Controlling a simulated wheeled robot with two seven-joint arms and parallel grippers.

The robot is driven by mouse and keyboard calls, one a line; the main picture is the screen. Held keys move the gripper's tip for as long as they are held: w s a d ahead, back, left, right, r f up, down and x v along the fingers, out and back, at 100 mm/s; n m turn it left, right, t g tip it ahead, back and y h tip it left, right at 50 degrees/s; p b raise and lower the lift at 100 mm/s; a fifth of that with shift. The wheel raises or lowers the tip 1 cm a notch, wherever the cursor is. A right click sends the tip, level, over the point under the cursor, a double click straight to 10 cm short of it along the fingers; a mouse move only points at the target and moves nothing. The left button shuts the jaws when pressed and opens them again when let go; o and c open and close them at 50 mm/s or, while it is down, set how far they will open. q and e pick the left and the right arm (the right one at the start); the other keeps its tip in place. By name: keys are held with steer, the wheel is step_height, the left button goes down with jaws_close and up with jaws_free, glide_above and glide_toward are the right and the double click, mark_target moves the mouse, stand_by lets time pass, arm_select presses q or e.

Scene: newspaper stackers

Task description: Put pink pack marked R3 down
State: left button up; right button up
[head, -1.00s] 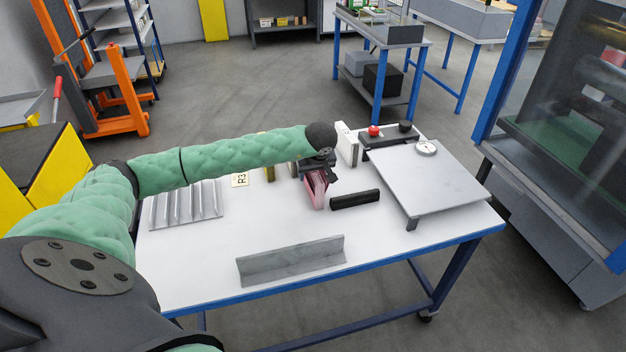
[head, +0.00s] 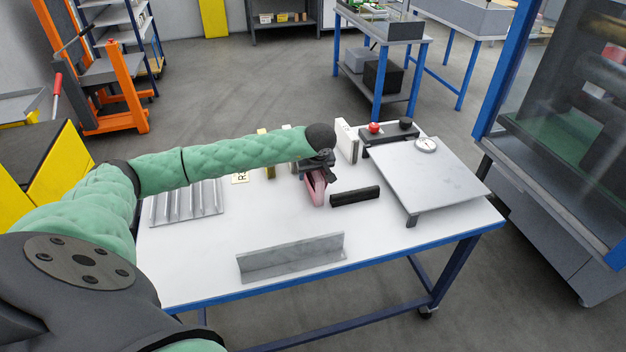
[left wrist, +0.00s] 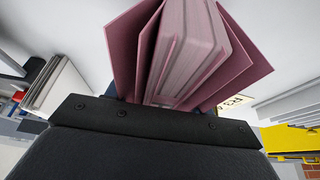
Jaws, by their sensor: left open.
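The pink pack (head: 316,193) stands on the white table (head: 200,255), below my left gripper (head: 321,170). The left wrist view shows the pack (left wrist: 188,50) close up, with pale pages in the middle and pink covers splayed at both sides. My left gripper is open and still close over the pack; its fingertips are hard to make out. The R3 marking on the pack is not visible. A card reading R3 (head: 240,178) lies on the table to the left, partly behind my arm. My right gripper is not in view.
A black bar (head: 355,196) lies just right of the pack. A grey angled plate (head: 292,258) stands nearer the front edge, and a ribbed rack (head: 187,203) sits at left. A grey raised plate (head: 428,178) with a dial (head: 426,145) is at right.

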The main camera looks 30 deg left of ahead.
arm_select(q)
steer(key=shift+f, duration=0.15)
stand_by(0.3)
jaws_close()
